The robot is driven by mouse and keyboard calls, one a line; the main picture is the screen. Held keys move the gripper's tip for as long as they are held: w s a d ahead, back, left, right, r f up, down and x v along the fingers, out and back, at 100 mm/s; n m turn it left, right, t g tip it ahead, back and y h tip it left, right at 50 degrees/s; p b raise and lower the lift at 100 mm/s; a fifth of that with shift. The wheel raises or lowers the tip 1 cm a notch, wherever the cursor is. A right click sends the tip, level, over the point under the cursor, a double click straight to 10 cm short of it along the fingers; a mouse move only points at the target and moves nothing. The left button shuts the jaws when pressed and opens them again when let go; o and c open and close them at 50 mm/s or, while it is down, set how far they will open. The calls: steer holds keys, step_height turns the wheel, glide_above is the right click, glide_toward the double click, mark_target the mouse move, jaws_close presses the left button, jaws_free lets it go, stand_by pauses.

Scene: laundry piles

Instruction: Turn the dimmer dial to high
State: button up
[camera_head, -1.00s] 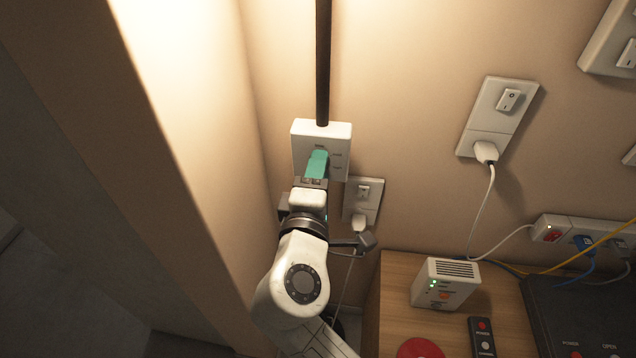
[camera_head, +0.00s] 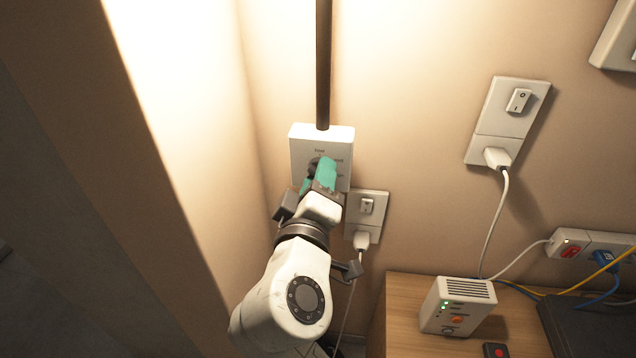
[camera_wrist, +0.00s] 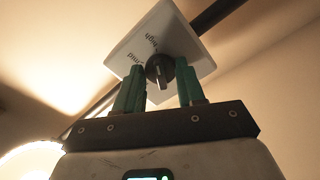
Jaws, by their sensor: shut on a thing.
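The dimmer is a white box (camera_head: 306,147) on the wall with a black conduit running up from it. Its black round dial (camera_wrist: 160,70) has a raised grip. In the wrist view, "high" and "mid" labels show on the dimmer's face. My gripper (camera_head: 320,174), with teal fingers, is at the dial and tilted in the head view. In the wrist view its fingers (camera_wrist: 160,88) stand on either side of the dial, shut on it. In the head view the fingers hide much of the dial, so its exact setting is unclear.
A switched socket (camera_head: 366,207) with a plug is just right of my wrist. Another socket plate (camera_head: 508,110) is farther right. A white device (camera_head: 458,306) stands on a wooden surface (camera_head: 405,305) below. A wall corner is close on the left.

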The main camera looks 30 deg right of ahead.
steer(key=shift+f, duration=0.1)
steer(key=o, duration=1)
steer(key=v, duration=1.1)
steer(key=shift+w+d, duration=0.1)
